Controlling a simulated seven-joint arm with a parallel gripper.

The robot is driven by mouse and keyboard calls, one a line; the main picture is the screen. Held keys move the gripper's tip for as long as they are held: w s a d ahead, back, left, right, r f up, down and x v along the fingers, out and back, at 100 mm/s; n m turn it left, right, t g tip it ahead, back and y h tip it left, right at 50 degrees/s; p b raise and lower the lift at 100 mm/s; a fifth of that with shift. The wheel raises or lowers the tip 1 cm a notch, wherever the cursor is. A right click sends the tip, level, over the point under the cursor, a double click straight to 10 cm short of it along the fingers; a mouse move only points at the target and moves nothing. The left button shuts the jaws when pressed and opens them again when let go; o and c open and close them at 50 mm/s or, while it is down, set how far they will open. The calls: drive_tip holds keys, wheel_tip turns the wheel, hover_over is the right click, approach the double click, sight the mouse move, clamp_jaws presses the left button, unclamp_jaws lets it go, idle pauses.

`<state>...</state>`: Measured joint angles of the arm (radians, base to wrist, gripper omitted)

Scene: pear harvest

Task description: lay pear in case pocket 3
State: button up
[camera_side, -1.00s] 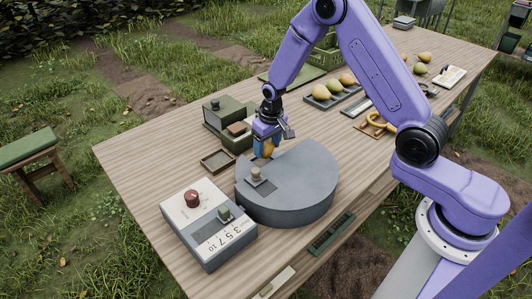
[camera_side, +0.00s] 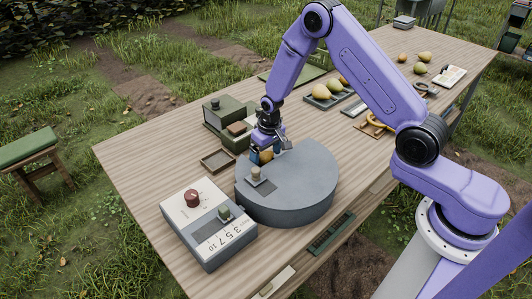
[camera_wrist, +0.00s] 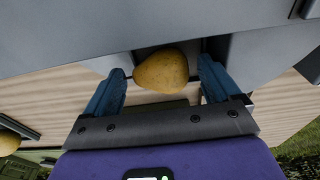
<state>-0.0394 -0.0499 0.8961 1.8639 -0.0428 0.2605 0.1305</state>
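A yellow-brown pear (camera_wrist: 162,70) lies between the two blue fingers of my gripper (camera_wrist: 160,84), with a narrow gap on each side. In the side view the pear (camera_side: 266,156) is low at the back left edge of a round grey block (camera_side: 310,177), and my gripper (camera_side: 267,148) is around it with its fingers spread. The fingers partly hide the pear there, and I cannot tell exactly what it rests on. A dark grey tray (camera_side: 318,105) holding several pears (camera_side: 321,92) stands farther back. I cannot make out pocket numbers.
A control box (camera_side: 208,226) with a red knob and numbers stands at the front left. A shallow brown tray (camera_side: 217,160) and green boxes (camera_side: 228,112) lie behind. Loose pears (camera_side: 424,57) lie at the far right.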

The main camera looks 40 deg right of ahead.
sight(269, 157)
drive_tip(key=shift+r, duration=0.15)
wheel_tip(269, 157, up, 12)
drive_tip(key=s, duration=0.1)
drive_tip(key=shift+s, duration=0.25)
idle(0.3)
drive_tip(key=s+a+r+n, duration=0.3)
drive_tip(key=s+r, duration=0.1)
drive_tip(key=s, duration=0.3)
drive_tip(key=s+a+r+n, duration=0.3)
drive_tip(key=s, duration=0.5)
drive_tip(key=s+d+r+n, duration=0.1)
drive_tip(key=s+d+n, duration=0.1)
drive_tip(key=s, duration=0.8)
drive_tip(key=s+d+r+n+g, duration=0.1)
drive_tip(key=s+n, duration=0.3)
drive_tip(key=s, duration=0.5)
drive_tip(key=shift+s+d+r+n, duration=0.3)
drive_tip(key=shift+s+d+r, duration=0.05)
drive_tip(key=shift+d+r, duration=0.4)
